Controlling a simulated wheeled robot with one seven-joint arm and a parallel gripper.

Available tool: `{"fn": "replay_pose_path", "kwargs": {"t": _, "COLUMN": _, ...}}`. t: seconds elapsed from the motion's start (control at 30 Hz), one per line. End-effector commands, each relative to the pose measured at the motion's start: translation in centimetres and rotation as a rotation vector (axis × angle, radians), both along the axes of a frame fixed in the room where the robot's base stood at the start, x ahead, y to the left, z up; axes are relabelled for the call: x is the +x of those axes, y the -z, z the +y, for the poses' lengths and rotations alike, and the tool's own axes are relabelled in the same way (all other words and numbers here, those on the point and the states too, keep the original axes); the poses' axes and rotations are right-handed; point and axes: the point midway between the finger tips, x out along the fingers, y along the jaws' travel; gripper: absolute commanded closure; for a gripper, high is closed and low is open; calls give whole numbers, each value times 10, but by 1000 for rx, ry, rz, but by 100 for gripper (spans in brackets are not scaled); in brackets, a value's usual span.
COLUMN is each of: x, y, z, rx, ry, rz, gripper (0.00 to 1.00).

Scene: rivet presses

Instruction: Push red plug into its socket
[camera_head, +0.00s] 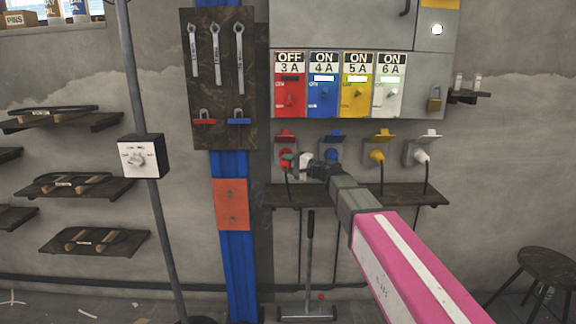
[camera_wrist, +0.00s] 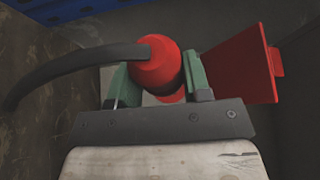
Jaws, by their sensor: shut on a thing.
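The red plug (camera_wrist: 158,62) is between the two green fingers of my gripper (camera_wrist: 152,85) in the wrist view, which is shut on it. A dark cable runs from the plug to the left. The red socket's open lid (camera_wrist: 240,68) stands just to the right of the plug there. In the head view the red plug (camera_head: 286,158) is at the red socket, under its raised red lid (camera_head: 285,135), with my gripper (camera_head: 292,160) beside it. The socket's mouth is hidden, and I cannot tell how deep the plug sits.
Blue (camera_head: 333,154), yellow (camera_head: 377,155) and white (camera_head: 422,155) plugs sit in a row to the right. Above is a switch panel; the red switch (camera_head: 290,85) reads OFF and the others ON. A dark shelf (camera_head: 390,195) runs below. A blue post (camera_head: 236,270) stands left.

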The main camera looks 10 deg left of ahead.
Motion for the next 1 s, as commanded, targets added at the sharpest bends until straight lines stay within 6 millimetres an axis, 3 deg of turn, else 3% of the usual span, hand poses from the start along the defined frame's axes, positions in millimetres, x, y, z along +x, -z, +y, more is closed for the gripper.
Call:
{"fn": "replay_pose_path", "kwargs": {"t": 0.6, "x": 47, "y": 0, "z": 11, "rx": 0, "ry": 0, "rz": 0, "gripper": 76}}
{"fn": "replay_pose_path", "kwargs": {"t": 1.0, "x": 50, "y": 0, "z": 12, "rx": 0, "ry": 0, "rz": 0, "gripper": 76}}
